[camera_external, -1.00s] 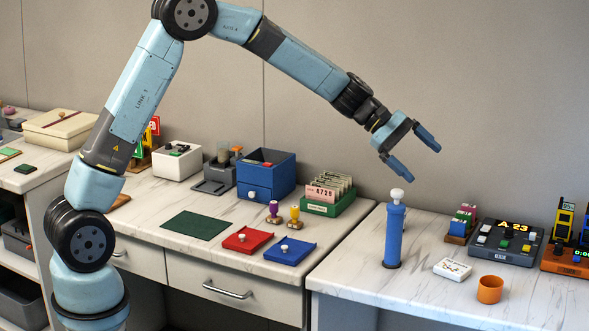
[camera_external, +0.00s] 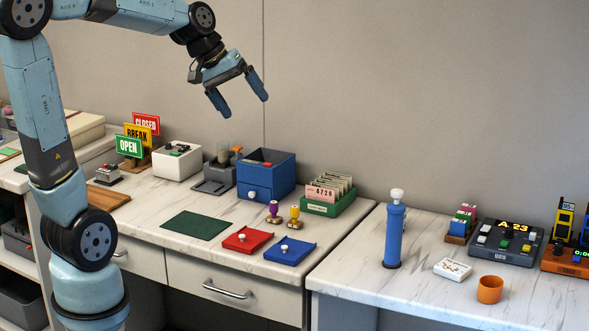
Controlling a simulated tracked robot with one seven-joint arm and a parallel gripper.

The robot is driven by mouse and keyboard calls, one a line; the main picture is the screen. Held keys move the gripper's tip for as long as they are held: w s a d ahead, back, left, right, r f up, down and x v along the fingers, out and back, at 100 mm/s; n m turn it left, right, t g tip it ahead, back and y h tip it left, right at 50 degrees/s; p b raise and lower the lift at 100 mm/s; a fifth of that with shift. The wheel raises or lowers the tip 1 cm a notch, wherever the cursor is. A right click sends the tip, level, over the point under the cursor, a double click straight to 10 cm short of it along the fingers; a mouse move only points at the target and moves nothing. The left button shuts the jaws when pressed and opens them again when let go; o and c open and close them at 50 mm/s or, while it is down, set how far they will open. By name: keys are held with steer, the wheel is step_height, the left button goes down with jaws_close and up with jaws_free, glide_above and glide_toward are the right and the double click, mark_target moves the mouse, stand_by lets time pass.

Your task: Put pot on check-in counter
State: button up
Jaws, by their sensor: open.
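A small orange pot (camera_external: 490,289) stands upright near the front of the right-hand marble counter (camera_external: 350,272). Which of the counters is the check-in counter cannot be told from any label. My gripper (camera_external: 241,106) is open and empty. It is high in the air above the middle counter (camera_external: 150,226), pointing down and slightly right, well up and to the left of the pot. Nothing hides the pot.
Beside the pot are a white card box (camera_external: 452,269) and a tall blue cylinder (camera_external: 394,235). A display panel (camera_external: 506,242) stands behind. The middle counter holds a blue drawer box (camera_external: 266,175), red tray (camera_external: 247,239), blue tray (camera_external: 290,251), green mat (camera_external: 195,225) and signs (camera_external: 138,133).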

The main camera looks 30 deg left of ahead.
steer(key=s+a+f+m+t+y, duration=0.1)
steer(key=s+a+y, duration=0.4)
steer(key=s+a, duration=1)
steer(key=shift+s+a+f+m+t, duration=0.35)
steer(key=shift+a+f+m+t, duration=0.05)
steer(key=shift+a+f+m, duration=0.45)
steer(key=shift+r, duration=0.1)
